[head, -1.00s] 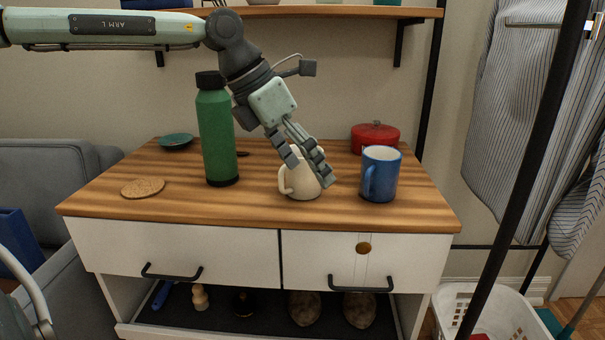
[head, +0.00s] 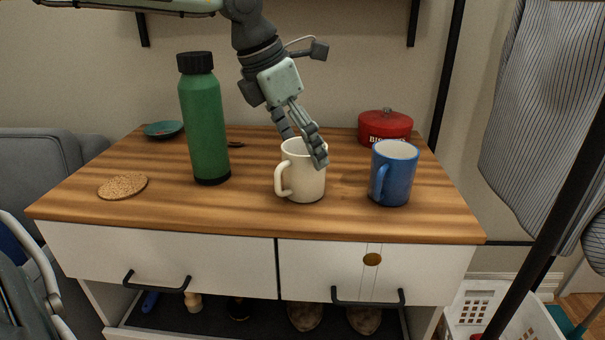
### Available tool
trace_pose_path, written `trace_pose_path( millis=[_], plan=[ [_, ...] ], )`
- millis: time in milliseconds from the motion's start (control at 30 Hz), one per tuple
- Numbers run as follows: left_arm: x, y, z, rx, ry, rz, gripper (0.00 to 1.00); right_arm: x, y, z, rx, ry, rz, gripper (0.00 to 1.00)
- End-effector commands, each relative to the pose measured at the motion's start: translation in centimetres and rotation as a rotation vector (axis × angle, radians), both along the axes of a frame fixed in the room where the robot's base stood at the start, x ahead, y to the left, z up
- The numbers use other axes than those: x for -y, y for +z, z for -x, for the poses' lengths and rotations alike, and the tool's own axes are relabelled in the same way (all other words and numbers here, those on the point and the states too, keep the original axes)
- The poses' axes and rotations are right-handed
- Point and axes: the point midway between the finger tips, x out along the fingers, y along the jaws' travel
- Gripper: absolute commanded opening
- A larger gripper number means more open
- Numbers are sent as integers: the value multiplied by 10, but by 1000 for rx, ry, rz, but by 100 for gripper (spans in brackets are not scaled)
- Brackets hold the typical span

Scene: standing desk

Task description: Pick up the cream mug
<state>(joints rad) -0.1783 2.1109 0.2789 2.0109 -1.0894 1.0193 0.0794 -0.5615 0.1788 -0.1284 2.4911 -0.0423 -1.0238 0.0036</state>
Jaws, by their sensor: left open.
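The cream mug (head: 304,184) stands upright on the wooden desk top (head: 250,212), with its handle toward the left. My left gripper (head: 302,151) is open and points down at the mug from above and behind. One finger crosses in front of the mug's right rim; the other is at its back left rim, partly hidden. Whether the fingers touch the mug I cannot tell. My right gripper does not show.
A blue mug (head: 394,174) stands close to the right. A tall green bottle (head: 205,125) stands to the left. A red tin (head: 385,128) is at the back right, a teal dish (head: 163,129) at the back left, and a cork coaster (head: 123,186) at the front left.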

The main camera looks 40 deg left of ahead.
Motion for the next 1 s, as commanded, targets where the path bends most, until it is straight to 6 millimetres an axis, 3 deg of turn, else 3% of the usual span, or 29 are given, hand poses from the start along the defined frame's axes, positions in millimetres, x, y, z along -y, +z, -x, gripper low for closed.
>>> trace_pose_path(
  millis=[267, 567, 1000],
  plan=[
    [4, -38, -13, -4, 0, 1, 88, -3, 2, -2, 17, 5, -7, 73],
    [5, -42, -15, 1, 0, 2, 88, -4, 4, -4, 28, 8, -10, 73],
    [5, -42, -15, 0, 0, 1, 33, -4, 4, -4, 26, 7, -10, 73]
  ],
)
